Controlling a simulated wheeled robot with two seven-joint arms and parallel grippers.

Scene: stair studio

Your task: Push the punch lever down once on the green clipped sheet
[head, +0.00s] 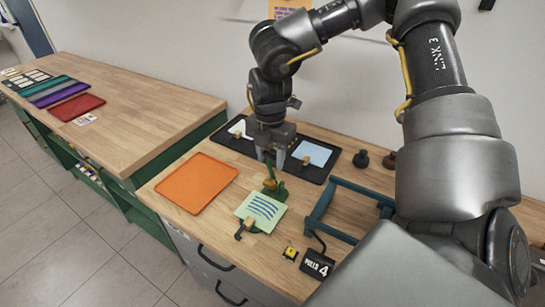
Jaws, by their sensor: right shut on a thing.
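The green sheet (261,211) with dark blue lines lies near the middle of the workbench, its far edge at the green punch (276,191). A brown clip (249,222) sits on its near-left edge. The punch lever (270,176) stands up above the punch, just beyond the sheet. My right gripper (272,164) points down from above and is shut on the top of the lever; its fingers partly hide the contact. My left gripper is not in view.
An orange tray (196,183) lies to the left. A black tray (322,169) with white and light blue clipped sheets is behind. A teal frame (338,231) is to the right. A small yellow block (290,253) and a "PULLS 4" counter (317,264) stand near the front edge.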

